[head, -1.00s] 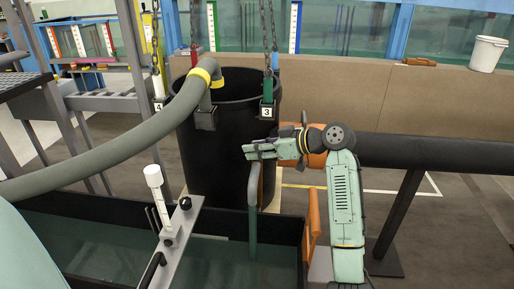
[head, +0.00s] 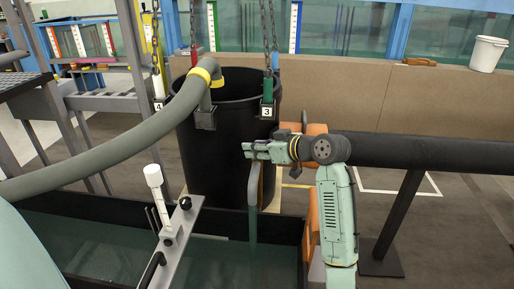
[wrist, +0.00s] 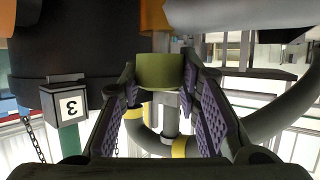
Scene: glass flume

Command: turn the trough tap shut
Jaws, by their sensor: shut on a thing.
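My gripper (head: 250,151) reaches in from the right at the trough tap, beside the black barrel. A grey-green tap pipe (head: 253,222) runs down below the fingertips into the trough (head: 85,202). In the wrist view my gripper (wrist: 160,85) has its two purple-padded fingers closed on an olive-green block, which I take for the tap handle (wrist: 160,71). In the head view the fingers hide most of the handle, and how far it is turned cannot be told. Orange parts (head: 316,130) show behind my wrist.
The black barrel (head: 225,165) hangs on chains close behind my gripper; its tag 3 (wrist: 71,107) shows in the wrist view. A thick grey hose (head: 120,150) crosses at left. A black pipe (head: 420,151) runs right. A white bucket (head: 488,53) stands far back.

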